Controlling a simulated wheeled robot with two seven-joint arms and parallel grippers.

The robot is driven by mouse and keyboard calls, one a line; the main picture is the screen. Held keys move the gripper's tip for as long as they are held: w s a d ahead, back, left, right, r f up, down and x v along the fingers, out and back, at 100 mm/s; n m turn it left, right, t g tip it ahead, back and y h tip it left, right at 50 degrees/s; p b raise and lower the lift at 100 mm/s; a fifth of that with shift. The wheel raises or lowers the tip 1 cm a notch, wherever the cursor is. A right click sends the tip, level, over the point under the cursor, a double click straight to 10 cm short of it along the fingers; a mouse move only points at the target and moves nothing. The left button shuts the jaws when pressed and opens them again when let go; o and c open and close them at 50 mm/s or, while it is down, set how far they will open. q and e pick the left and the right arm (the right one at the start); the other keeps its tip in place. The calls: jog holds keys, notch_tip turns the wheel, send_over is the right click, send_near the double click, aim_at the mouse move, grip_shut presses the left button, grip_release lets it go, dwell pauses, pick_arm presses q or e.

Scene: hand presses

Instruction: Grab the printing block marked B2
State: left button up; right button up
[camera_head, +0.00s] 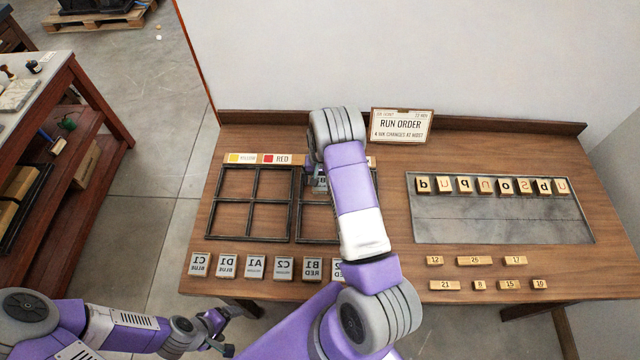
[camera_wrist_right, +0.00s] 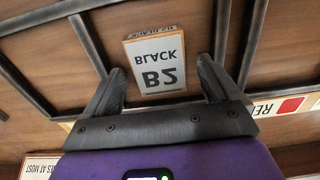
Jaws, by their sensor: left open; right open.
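The printing block marked B2 BLACK (camera_wrist_right: 157,65) has a pale face on a wooden body and lies inside a cell of a dark metal frame. My right gripper (camera_wrist_right: 160,85) is open in the right wrist view. Its fingers are on either side of the block's near part, with gaps visible on both sides. In the head view my right arm hides most of this gripper and the block. My left gripper (camera_head: 215,325) is open and empty, low at the left, off the table's front edge.
Blocks including C1 (camera_head: 200,264), D1 (camera_head: 227,266) and B1 (camera_head: 313,269) stand along the table's front. An empty four-cell frame (camera_head: 256,170) is at left. A metal tray (camera_head: 500,225) with letter blocks is at right. A RUN ORDER sign (camera_head: 402,125) stands behind.

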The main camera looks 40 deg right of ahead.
jog(key=c, duration=1.2)
